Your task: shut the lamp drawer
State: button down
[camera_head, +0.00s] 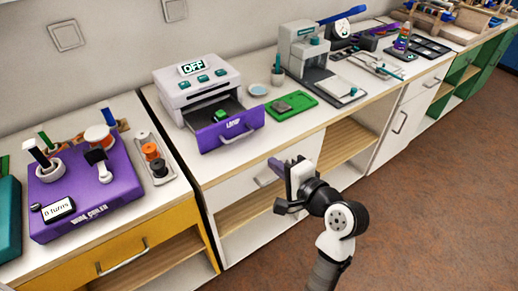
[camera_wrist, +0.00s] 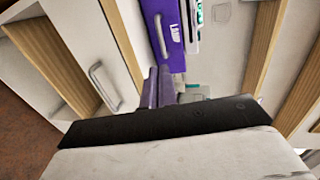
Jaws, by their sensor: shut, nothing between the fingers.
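The lamp drawer (camera_head: 224,132) has a purple front with a lettered label and a pale handle. It is pulled out of the white lamp unit (camera_head: 196,82), which shows "OFF" on its display. A small green thing (camera_head: 222,115) lies inside the drawer. My gripper (camera_head: 272,166) is in front of the counter edge, to the right of and nearer than the drawer front, apart from it. Its purple fingers are together and empty. In the wrist view the drawer front (camera_wrist: 168,30) with its handle appears beyond the fingertips (camera_wrist: 160,75).
A green tray (camera_head: 290,104) and a small cup (camera_head: 277,76) stand right of the lamp unit. A white press-like machine (camera_head: 303,50) stands further right. A purple wire coiler (camera_head: 85,190) is on the left counter. Open shelves (camera_head: 345,143) lie below the counter.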

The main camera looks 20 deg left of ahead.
jog(key=p, duration=0.2)
send_near(223, 116)
jog(key=s+d+f, duration=0.2)
jog(key=shift+s+d+f, duration=0.15)
jog(key=shift+d+f, duration=0.1)
jog(key=shift+f, duration=0.15)
jog(key=r+x, duration=0.1)
jog(key=x, duration=0.3)
jog(key=p+x, duration=0.1)
jog(key=x, duration=0.3)
jog(key=r+x, duration=0.1)
jog(key=x, duration=0.4)
jog(key=shift+w+a+r+p, duration=0.15)
jog(key=shift+w+r+p, duration=0.1)
jog(key=shift+r+p, duration=0.1)
jog(key=shift+a+r, duration=0.1)
jog(key=shift+r, duration=0.15)
